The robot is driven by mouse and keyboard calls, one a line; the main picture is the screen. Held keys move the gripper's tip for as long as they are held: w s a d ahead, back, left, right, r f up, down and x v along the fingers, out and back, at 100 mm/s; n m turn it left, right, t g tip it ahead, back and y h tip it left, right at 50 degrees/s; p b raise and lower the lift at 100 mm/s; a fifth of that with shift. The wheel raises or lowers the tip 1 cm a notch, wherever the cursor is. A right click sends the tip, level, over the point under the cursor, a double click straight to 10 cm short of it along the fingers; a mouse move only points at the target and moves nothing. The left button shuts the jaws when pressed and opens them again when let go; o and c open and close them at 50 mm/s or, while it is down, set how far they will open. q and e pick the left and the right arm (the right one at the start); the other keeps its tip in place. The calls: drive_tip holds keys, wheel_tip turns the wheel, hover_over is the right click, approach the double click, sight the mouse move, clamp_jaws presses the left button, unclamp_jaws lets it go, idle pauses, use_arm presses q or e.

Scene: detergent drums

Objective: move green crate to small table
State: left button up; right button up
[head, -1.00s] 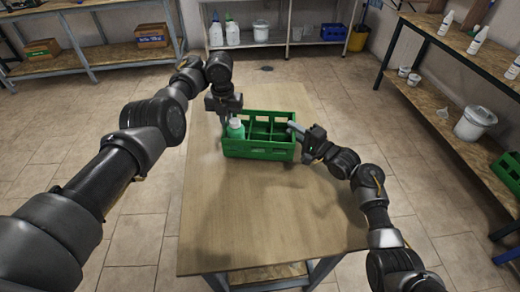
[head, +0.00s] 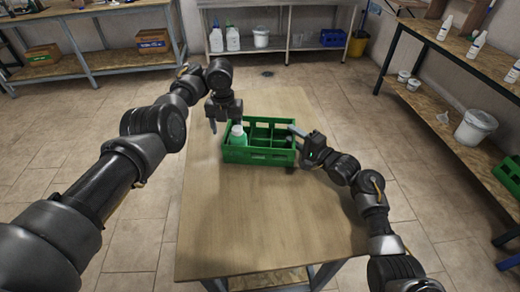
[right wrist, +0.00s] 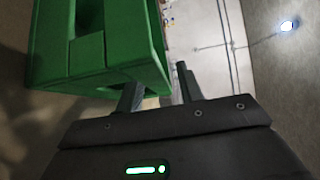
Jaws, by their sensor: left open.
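The green crate (head: 258,155) stands upright on a small wooden table (head: 240,215), towards its far end. A green bottle with a pale cap (head: 238,137) stands in its left part; the other compartments I can see look empty. My left gripper (head: 226,122) is open just above the crate's left end, near the bottle. My right gripper (head: 296,136) is at the crate's right end. In the right wrist view its fingers (right wrist: 160,90) are apart, with the crate's edge (right wrist: 110,50) close to the left finger; contact is unclear.
A shelf at the back (head: 275,45) holds white bottles, a bucket (head: 261,38) and a blue crate (head: 333,37). A workbench (head: 450,115) runs along the right, with another green crate (head: 510,170) beneath. The table's near half is clear.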

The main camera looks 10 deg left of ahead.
drive_tip(key=shift+o, duration=0.5)
drive_tip(key=shift+f, duration=0.25)
drive_tip(key=o, duration=0.5)
drive_tip(key=shift+s, duration=0.15)
drive_tip(key=shift+c, duration=0.2)
drive_tip(key=shift+o, duration=0.6)
drive_tip(key=shift+s+f, duration=0.1)
drive_tip(key=shift+c, duration=0.2)
drive_tip(key=shift+s+d+f, duration=0.15)
drive_tip(key=shift+s+d, duration=0.15)
drive_tip(key=shift+d, duration=0.15)
drive_tip(key=shift+o, duration=0.2)
drive_tip(key=v, duration=0.9)
drive_tip(key=shift+s+d+r, duration=0.1)
drive_tip(key=shift+d+r, duration=0.25)
drive_tip(key=shift+d, duration=0.05)
drive_tip(key=shift+s+d+r, duration=0.2)
drive_tip(key=shift+s+d, duration=0.05)
drive_tip(key=shift+d, duration=0.05)
drive_tip(key=shift+s+r, duration=0.15)
drive_tip(key=shift+r, duration=0.05)
